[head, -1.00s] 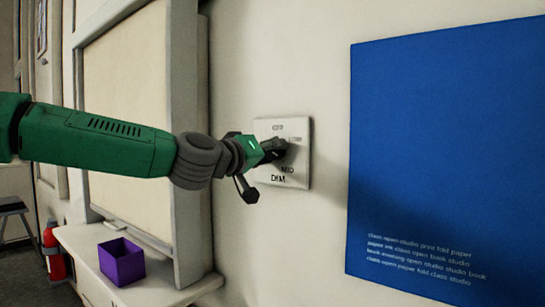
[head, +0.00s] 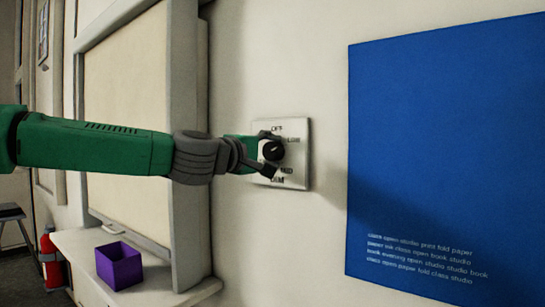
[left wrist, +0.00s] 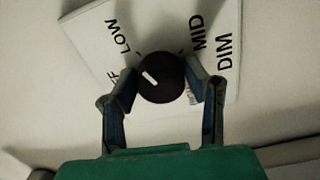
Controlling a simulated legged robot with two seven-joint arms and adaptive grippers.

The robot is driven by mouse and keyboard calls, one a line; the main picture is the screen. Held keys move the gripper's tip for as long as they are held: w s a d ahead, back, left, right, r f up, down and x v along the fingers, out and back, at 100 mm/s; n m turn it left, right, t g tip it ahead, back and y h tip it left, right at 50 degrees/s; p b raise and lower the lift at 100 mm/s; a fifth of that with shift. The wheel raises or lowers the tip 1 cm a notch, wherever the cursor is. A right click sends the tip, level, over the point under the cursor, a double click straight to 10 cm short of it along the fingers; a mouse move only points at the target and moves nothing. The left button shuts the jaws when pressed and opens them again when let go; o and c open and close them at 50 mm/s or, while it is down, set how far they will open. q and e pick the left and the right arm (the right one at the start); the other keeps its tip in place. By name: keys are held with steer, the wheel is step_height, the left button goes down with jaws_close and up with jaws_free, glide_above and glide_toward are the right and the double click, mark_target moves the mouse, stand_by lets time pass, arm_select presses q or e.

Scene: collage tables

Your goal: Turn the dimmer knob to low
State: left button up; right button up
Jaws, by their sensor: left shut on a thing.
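The round black dimmer knob (head: 273,149) sits on a white wall plate (head: 302,160) marked OFF, LOW, MID and DIM. In the left wrist view the knob (left wrist: 163,80) has a white pointer mark toward the upper left, between the LOW label and a label partly hidden by a finger. My left gripper (head: 268,153) is at the plate, its fingers on both sides of the knob and shut on it; this also shows in the left wrist view (left wrist: 162,88). My right gripper is not in view.
A blue poster (head: 440,140) hangs to the right of the plate. A framed board (head: 135,110) is on the left, above a ledge (head: 180,285) with a purple open box (head: 119,266). A red extinguisher (head: 50,260) stands at the lower left.

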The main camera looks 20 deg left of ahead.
arm_select(q)
steer(key=shift+a+f+n, duration=0.1)
steer(key=shift+f+n, duration=0.15)
steer(key=shift+n, duration=0.35)
steer(key=o, duration=1.1)
steer(key=shift+o, duration=0.2)
steer(key=shift+a, duration=0.15)
steer(key=shift+a+r, duration=0.1)
steer(key=shift+s+a, duration=0.1)
steer(key=shift+s, duration=0.25)
steer(key=v, duration=1.1)
